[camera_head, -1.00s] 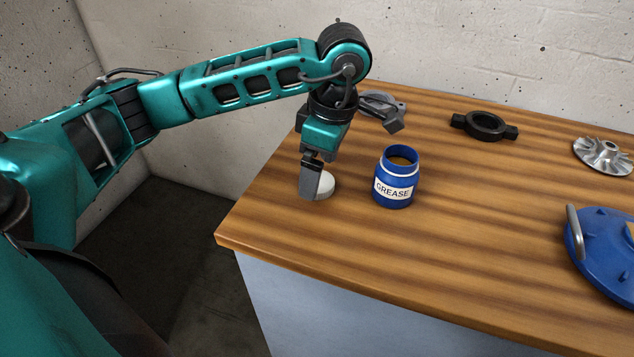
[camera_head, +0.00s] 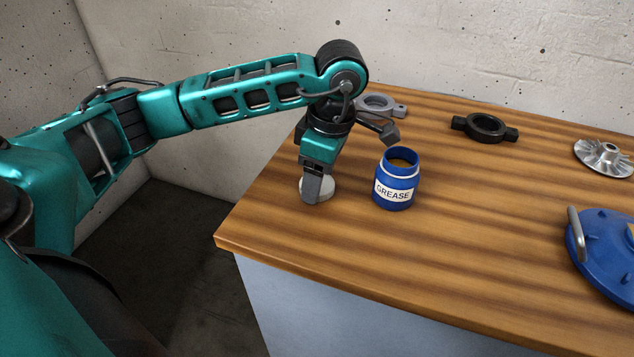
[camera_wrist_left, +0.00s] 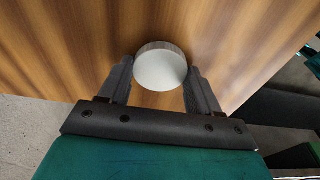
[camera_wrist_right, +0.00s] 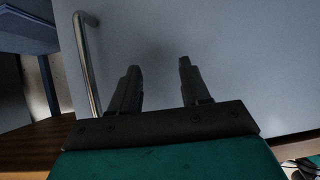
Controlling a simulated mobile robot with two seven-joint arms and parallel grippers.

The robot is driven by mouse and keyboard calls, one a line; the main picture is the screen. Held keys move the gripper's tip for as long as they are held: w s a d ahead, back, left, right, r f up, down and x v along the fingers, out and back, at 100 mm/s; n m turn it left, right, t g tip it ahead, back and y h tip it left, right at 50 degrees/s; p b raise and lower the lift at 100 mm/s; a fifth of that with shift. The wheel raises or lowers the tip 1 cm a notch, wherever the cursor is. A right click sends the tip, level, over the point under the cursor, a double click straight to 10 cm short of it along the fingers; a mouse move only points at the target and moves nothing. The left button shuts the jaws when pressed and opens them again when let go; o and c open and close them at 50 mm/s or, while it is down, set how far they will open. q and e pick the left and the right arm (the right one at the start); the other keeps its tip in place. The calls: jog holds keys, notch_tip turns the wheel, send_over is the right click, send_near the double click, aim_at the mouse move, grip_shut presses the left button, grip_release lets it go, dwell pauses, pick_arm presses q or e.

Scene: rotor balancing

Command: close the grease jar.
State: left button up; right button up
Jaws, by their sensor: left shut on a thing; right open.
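The blue grease jar (camera_head: 397,182), with a white GREASE label, stands upright on the wooden bench with its mouth open. A round whitish lid (camera_head: 323,188) is to the left of the jar, at the bench top. My left gripper (camera_head: 311,199) points down and is shut on the lid, hiding part of it. In the left wrist view the lid (camera_wrist_left: 160,68) sits between the fingertips of the left gripper (camera_wrist_left: 160,68). My right gripper (camera_wrist_right: 159,66) is open and empty in its own wrist view; it is not in the head view.
On the bench (camera_head: 300,255) are a grey bracket (camera_head: 379,103) behind the left gripper, a black ring (camera_head: 484,126), a silver impeller (camera_head: 603,156) and a blue cover (camera_head: 603,255) with a handle. Bench in front of the jar is clear. A metal handle (camera_wrist_right: 90,70) is near the right gripper.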

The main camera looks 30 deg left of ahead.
pick_arm(q)
jog(key=shift+c, duration=1.2)
notch_tip(320, 180, up, 20)
jog(key=p, duration=0.6)
pick_arm(e)
jog(key=r, duration=0.1)
jog(key=d+r, duration=0.1)
jog(key=s+r, duration=0.1)
jog(key=r, duration=0.1)
jog(key=shift+d, duration=0.2)
